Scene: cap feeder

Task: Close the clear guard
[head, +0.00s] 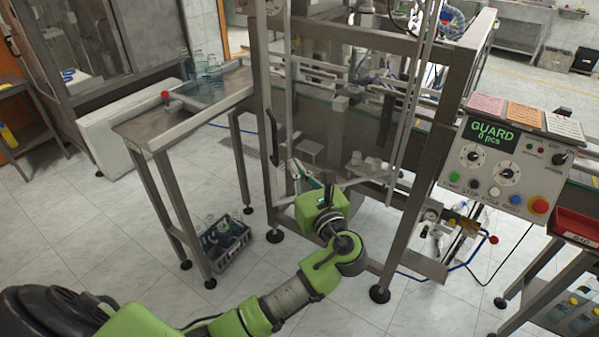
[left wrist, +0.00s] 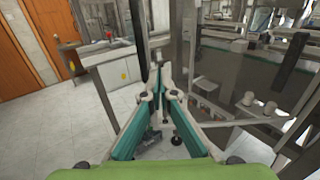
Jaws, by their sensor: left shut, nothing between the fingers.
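The clear guard (head: 330,128) is a smoky see-through panel with pale metal edges on the front of the steel machine frame. It appears to stand out at an angle from the frame; how far it is open I cannot tell exactly. It also shows at the right in the left wrist view (left wrist: 232,86). A black upright handle (head: 273,135) shows at its left side, and another black bar (head: 387,118) toward its right. My left gripper (head: 328,182) is low in front of the guard, shut and empty; its teal fingers meet in the left wrist view (left wrist: 163,78). My right gripper is out of view.
The control box (head: 508,160) at the right reads "GUARD 0 pcs". A steel side table (head: 185,115) stands at the left, with a grey crate (head: 226,245) on the floor beside it. A red bin (head: 575,228) is at the far right.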

